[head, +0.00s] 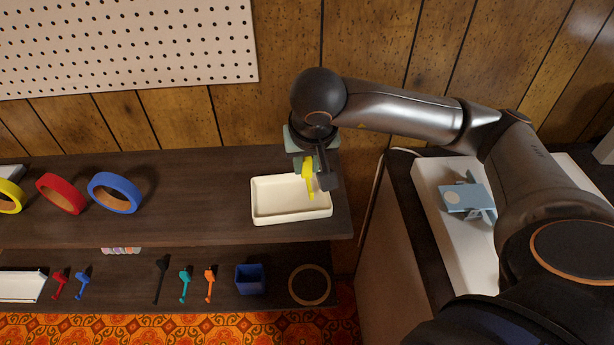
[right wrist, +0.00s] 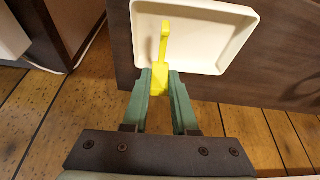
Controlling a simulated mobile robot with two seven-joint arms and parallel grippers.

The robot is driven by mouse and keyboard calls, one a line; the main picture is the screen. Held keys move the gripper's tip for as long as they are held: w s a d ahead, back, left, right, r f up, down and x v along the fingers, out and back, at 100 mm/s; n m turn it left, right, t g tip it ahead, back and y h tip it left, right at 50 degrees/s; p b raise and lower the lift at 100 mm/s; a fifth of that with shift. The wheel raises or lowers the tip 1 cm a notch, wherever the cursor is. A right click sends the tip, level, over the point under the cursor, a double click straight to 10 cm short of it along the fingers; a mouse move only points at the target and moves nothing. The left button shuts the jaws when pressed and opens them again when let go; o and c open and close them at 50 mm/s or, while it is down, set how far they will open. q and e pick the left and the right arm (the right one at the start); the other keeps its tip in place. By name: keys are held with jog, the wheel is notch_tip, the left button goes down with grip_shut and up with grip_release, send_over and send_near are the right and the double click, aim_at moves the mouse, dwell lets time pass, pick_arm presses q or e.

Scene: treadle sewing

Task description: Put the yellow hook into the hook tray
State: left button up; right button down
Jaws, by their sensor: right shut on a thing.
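The yellow hook (head: 308,172) is held between the fingers of my right gripper (head: 306,161), above the right part of the hook tray. In the right wrist view the yellow hook (right wrist: 161,72) sticks out from the fingertips (right wrist: 160,84) over the tray. The hook tray (head: 275,217) is a shallow cream rectangular tray near the right end of the upper shelf. It also shows in the right wrist view (right wrist: 205,38), and nothing lies in it. I cannot tell whether the hook touches the tray. My left gripper is out of view.
Yellow, red (head: 61,194) and blue (head: 115,193) rings stand at the left of the upper shelf (head: 190,225). A lower shelf holds small coloured hooks, a dark blue cup (head: 250,279) and a round ring. A pegboard (head: 130,45) hangs behind. A light blue device (head: 466,198) stands right.

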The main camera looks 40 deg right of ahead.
aim_at(308, 173)
jog(key=shift+w+d+f, duration=0.1)
jog(key=shift+w+f, duration=0.05)
jog(key=shift+f, duration=0.1)
jog(key=f, duration=0.3)
jog(key=shift+w+d+f, duration=0.2)
jog(key=shift+w+f, duration=0.05)
jog(key=shift+f, duration=0.15)
jog(key=shift+f+b, duration=0.2)
jog(key=shift+b, duration=0.25)
jog(key=c, duration=0.7)
grip_release()
jog(key=shift+r, duration=0.1)
jog(key=shift+r, duration=0.1)
